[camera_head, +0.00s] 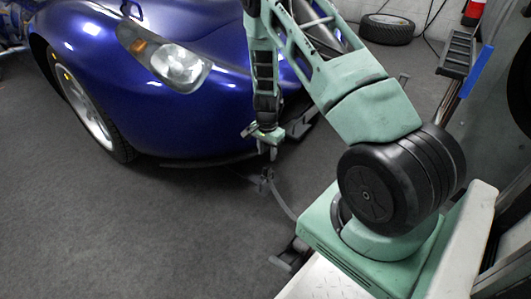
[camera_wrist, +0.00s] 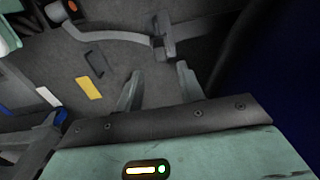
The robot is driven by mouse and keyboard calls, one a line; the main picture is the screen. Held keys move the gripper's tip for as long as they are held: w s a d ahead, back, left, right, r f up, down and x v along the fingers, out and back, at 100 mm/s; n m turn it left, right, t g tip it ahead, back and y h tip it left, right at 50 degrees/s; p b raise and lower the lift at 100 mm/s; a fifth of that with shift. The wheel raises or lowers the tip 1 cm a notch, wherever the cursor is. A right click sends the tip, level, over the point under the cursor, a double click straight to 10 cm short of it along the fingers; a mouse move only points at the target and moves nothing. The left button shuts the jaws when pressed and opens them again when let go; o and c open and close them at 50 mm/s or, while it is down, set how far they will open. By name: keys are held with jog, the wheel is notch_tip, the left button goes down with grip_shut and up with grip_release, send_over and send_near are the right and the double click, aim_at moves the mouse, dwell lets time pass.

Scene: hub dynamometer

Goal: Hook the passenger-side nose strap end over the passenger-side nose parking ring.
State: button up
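My gripper (camera_head: 267,153) hangs pointing down beside the front of the blue car in the head view. In the wrist view its two grey fingers (camera_wrist: 157,76) stand apart with nothing between them. A grey strap (camera_head: 282,200) runs along the floor from a dark floor fitting to a strap end (camera_head: 265,181) just below the gripper. In the wrist view the strap (camera_wrist: 110,36) leads to the strap end (camera_wrist: 163,40), a dark fitting with an upright tab, just beyond the fingertips and apart from them. I cannot pick out the parking ring for certain.
The blue car (camera_head: 180,110) fills the left and its nose is close to my gripper. A dark rectangular loop (camera_wrist: 94,62) and a yellow patch (camera_wrist: 88,88) show on the floor. A tyre (camera_head: 387,29) lies at the back. The floor at front left is clear.

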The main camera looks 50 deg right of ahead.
aim_at(267, 166)
notch_tip(267, 166, down, 5)
jog(key=b, duration=0.5)
jog(key=shift+f, duration=0.15)
jog(key=shift+f+b, duration=0.55)
jog(key=shift+f, duration=1.1)
grip_shut()
jog(key=shift+r+p, duration=0.7)
jog(key=shift+p, duration=0.2)
dwell(0.3)
jog(key=shift+r+p, duration=1.9)
jog(key=shift+r, duration=0.05)
